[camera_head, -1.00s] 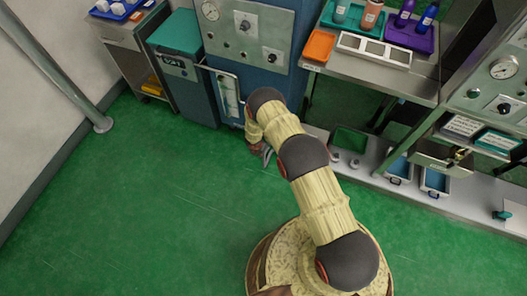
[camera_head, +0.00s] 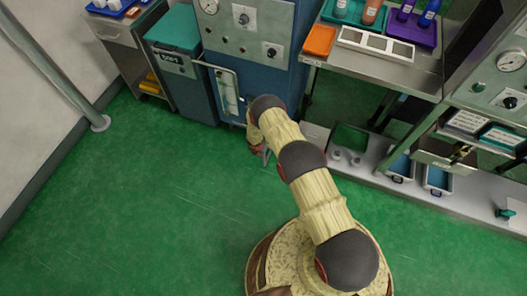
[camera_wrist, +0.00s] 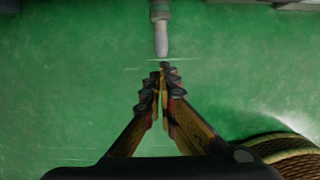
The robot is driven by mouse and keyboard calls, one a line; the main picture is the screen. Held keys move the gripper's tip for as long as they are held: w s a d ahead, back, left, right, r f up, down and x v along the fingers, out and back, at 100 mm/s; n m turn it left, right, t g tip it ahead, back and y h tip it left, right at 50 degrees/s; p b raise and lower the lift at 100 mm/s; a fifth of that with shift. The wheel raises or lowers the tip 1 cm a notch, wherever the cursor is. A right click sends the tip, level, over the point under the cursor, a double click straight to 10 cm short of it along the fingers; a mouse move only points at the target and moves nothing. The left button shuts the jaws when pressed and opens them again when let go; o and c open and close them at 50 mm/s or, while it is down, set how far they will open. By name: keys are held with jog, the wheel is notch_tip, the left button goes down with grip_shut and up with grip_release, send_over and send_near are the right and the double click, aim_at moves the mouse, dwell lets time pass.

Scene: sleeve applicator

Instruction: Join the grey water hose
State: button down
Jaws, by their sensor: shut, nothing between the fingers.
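A grey hose end (camera_wrist: 161,35) with a paler rounded tip hangs or lies at the top middle of the wrist view, in line with my fingers. My gripper (camera_wrist: 164,68) is shut and empty, its fingertips just short of that tip. I cannot tell whether they touch. In the head view my gripper (camera_head: 257,146) is low in front of the blue machine (camera_head: 243,75), mostly hidden by my arm. A small grey piece (camera_head: 266,156) shows beside it. The fitting that the hose joins to cannot be made out.
A teal-lidded bin (camera_head: 180,75) stands left of the machine. A steel bench (camera_head: 400,75) with trays and bottles is on the right, above a low shelf (camera_head: 460,200) with blue bins. Green floor (camera_head: 140,210) is clear at left and front.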

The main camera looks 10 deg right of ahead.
jog(key=shift+w+d+f+b, duration=0.7)
jog(key=shift+w+f+b, duration=0.1)
jog(key=shift+w+b, duration=0.2)
jog(key=shift+w+d+f+b, duration=0.7)
jog(key=shift+w+f+b, duration=0.15)
jog(key=shift+w, duration=0.1)
jog(key=shift+r, duration=0.1)
